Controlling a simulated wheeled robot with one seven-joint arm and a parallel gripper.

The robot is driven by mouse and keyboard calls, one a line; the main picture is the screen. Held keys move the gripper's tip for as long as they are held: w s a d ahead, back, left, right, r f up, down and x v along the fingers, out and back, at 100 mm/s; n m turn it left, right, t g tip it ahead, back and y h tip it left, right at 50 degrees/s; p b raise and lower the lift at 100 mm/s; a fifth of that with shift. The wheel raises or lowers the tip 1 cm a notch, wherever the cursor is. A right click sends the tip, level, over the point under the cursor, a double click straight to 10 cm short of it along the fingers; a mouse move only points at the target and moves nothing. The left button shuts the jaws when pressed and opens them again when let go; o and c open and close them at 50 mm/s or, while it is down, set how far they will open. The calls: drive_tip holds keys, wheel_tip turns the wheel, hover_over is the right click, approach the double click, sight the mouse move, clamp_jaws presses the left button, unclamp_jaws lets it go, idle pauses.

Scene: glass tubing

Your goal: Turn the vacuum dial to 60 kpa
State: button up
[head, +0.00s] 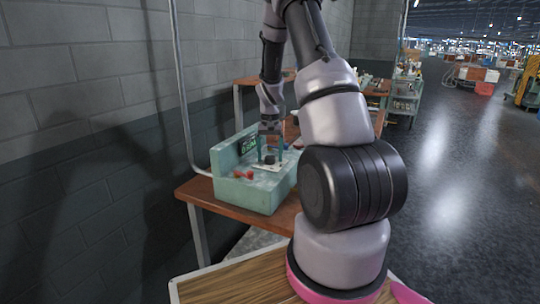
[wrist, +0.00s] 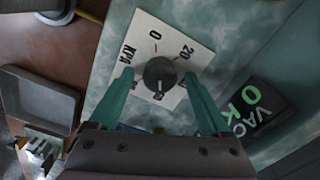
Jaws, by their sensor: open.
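The vacuum dial (wrist: 160,74) is a dark round knob on a white square scale plate (wrist: 150,38). The marks 0, 20 and KPA are readable on the plate in the wrist view. A small light mark shows at the dial's lower edge, but I cannot tell the exact setting. In the head view, my gripper (head: 270,151) points down over the dial (head: 269,159) on the pale green machine (head: 262,199).
Red knobs (head: 243,174) are on the machine's front. A grey tray (wrist: 38,100) lies on the brown table beside it. A grey wall (head: 90,90) rises at left.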

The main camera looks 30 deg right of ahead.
wheel_tip(320, 180, up, 11)
idle(0.4)
idle(0.4)
wheel_tip(320, 180, up, 8)
drive_tip(key=f+t, duration=0.1)
hover_over(270, 156)
drive_tip(key=s+a, duration=0.3)
drive_tip(key=a, duration=0.1)
drive_tip(key=s+a+r+t+y, duration=0.1)
drive_tip(key=s+a+r+t, duration=0.1)
drive_tip(key=s+a+r, duration=0.5)
drive_tip(key=s+a+r+n+t, duration=0.1)
drive_tip(key=s+a+r+t, duration=0.1)
drive_tip(key=s, duration=0.6)
drive_tip(key=s+a+r+t+y, duration=0.1)
drive_tip(key=s+a+r+t, duration=0.1)
drive_tip(key=s+r, duration=0.3)
drive_tip(key=s, duration=0.4)
drive_tip(key=shift+s+a+r+n, duration=0.15)
drive_tip(key=shift+a+r+n, duration=0.15)
drive_tip(key=shift+a+n, duration=0.1)
drive_tip(key=shift+d, duration=0.1)
